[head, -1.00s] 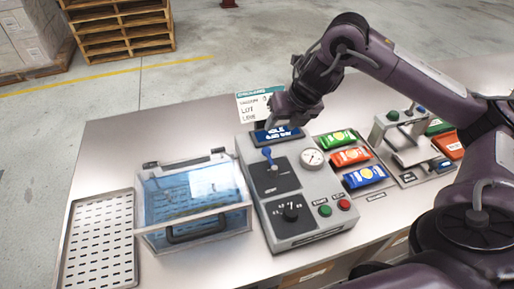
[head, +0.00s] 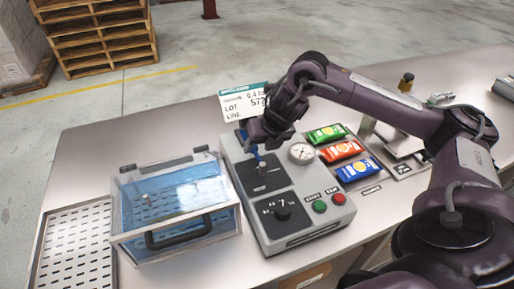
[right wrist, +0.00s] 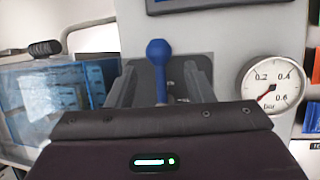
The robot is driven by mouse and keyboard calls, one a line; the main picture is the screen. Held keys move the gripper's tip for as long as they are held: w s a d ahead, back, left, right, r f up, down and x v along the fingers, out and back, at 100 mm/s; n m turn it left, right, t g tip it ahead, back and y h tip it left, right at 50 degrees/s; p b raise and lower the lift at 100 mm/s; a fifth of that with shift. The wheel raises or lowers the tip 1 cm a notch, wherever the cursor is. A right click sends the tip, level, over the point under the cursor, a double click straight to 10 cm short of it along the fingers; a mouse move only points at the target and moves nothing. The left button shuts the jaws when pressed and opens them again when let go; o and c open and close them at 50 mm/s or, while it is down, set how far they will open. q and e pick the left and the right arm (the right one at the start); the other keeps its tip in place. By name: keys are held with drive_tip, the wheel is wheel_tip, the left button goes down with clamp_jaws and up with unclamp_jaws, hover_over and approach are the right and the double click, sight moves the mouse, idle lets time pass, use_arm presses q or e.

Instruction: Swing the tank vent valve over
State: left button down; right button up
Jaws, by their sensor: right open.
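The vent valve is a blue ball-topped lever (head: 259,161) on a dark plate of the grey control panel (head: 236,181). In the right wrist view the lever (right wrist: 158,70) stands upright between my fingers. My right gripper (head: 257,147) is over the lever in the head view and hides part of it. In the right wrist view the gripper (right wrist: 159,84) is open, with a finger on each side of the lever and visible gaps. The clear-lidded tank (head: 175,205) with blue inside is left of the panel. My left gripper is not in view.
A pressure gauge (head: 301,152), a black knob (head: 282,211), a green button (head: 319,207) and a red button (head: 338,199) are on the panel. Coloured packets (head: 342,150) lie to its right. A perforated tray (head: 75,245) lies at the left.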

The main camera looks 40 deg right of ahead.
drive_tip(key=shift+x, duration=1.05)
drive_tip(key=shift+c, duration=0.2)
clamp_jaws()
